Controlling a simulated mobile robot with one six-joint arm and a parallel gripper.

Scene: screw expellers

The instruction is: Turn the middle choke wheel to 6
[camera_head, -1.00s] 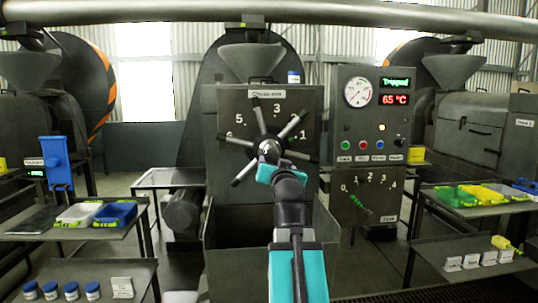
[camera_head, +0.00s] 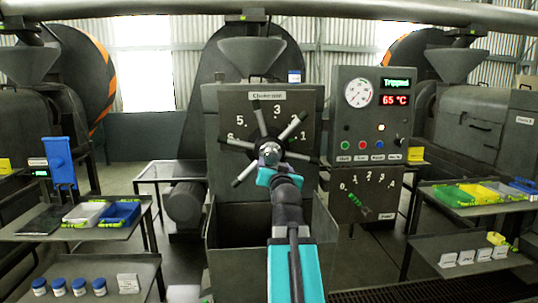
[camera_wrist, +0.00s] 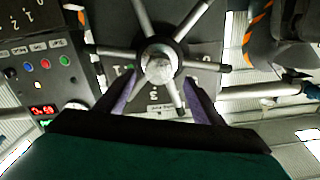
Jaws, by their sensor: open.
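In the wrist view the wheel (camera_wrist: 160,62) appears upside down. My open gripper (camera_wrist: 160,85) has one purple finger on each side of the hub, with a spoke between them. I cannot tell whether the fingers touch the wheel.
Right of the wheel, a control panel (camera_head: 372,115) has a gauge, buttons and displays reading Tripped and 65 °C. A small dial with a green pointer (camera_head: 360,205) is below. Side tables hold bins (camera_head: 120,213), jars (camera_head: 58,288) and cards (camera_head: 466,257).

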